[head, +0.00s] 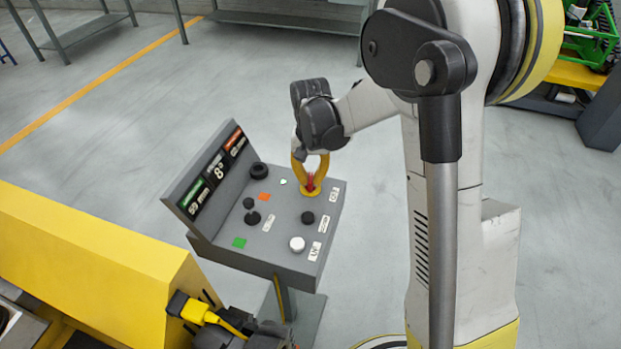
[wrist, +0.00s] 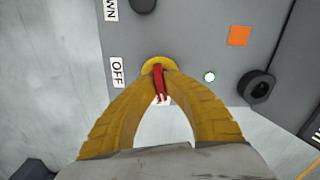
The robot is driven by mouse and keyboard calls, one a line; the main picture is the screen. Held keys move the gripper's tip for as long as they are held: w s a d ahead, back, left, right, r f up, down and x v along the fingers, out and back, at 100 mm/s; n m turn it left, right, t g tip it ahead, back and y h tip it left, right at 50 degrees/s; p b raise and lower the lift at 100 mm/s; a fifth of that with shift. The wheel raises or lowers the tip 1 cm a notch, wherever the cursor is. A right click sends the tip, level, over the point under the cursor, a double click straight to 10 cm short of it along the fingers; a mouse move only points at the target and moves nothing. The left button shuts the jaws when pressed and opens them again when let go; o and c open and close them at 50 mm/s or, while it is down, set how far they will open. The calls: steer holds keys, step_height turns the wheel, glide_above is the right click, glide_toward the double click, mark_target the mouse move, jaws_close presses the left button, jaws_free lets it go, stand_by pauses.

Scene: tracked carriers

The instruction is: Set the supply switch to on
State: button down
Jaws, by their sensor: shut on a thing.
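The supply switch is a red handle (wrist: 159,84) on a round yellow base (wrist: 152,64), at the corner of a grey control panel (head: 286,253). A label reading OFF (wrist: 117,72) is beside it. My gripper (wrist: 160,75) has its two yellow fingers closed around the red handle. In the head view my gripper (head: 311,182) reaches down onto the panel at the red handle (head: 310,184). The fingers hide part of the handle and base. A small lit round lamp (wrist: 209,77) sits to the right of the switch in the wrist view.
A yellow machine block (head: 90,255) stands at left. Floor is open behind the panel.

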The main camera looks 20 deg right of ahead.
mark_target(311, 178)
steer(key=shift+m, duration=1.1)
steer(key=c, duration=1.5)
jaws_free()
step_height(311, 178, up, 12)
